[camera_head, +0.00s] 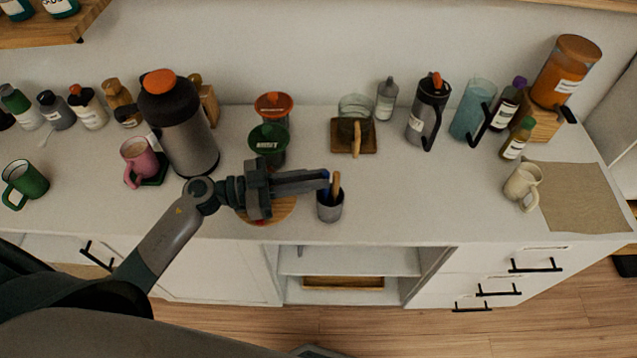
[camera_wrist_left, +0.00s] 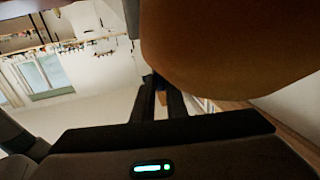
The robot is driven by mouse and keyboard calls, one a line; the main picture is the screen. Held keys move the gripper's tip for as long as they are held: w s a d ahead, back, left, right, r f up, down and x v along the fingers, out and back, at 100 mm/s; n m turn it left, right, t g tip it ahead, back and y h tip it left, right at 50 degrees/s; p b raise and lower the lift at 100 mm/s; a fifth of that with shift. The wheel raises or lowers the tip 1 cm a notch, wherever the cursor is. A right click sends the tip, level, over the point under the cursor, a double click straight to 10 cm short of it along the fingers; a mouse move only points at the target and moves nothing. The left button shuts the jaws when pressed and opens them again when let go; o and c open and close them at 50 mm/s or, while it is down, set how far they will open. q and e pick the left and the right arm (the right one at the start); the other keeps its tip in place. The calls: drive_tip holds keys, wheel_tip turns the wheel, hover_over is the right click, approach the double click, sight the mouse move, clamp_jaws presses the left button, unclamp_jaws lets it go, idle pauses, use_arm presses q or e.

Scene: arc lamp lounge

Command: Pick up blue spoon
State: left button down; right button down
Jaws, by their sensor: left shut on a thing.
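The blue spoon (camera_head: 325,193) stands in a small grey cup (camera_head: 330,211) near the counter's front edge. Only a little blue shows, at and just below my fingertips. My left gripper (camera_head: 324,178) reaches in from the left above the cup and is shut on the spoon's upper part. A brown wooden handle (camera_head: 336,184) stands in the same cup, just right of the fingertips. In the left wrist view the fingers (camera_wrist_left: 160,95) are close together, and the spoon cannot be made out. My right gripper is in neither view.
A round wooden board (camera_head: 284,209) lies under my left gripper. A large grey flask (camera_head: 182,130) stands left. Clear counter lies right of the cup. A large brown shape (camera_wrist_left: 225,45) blocks much of the wrist view.

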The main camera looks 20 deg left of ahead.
use_arm(q)
wheel_tip(320, 180, up, 18)
drive_tip(key=p, duration=0.1)
idle(0.5)
drive_tip(key=shift+a, duration=0.1)
idle(0.4)
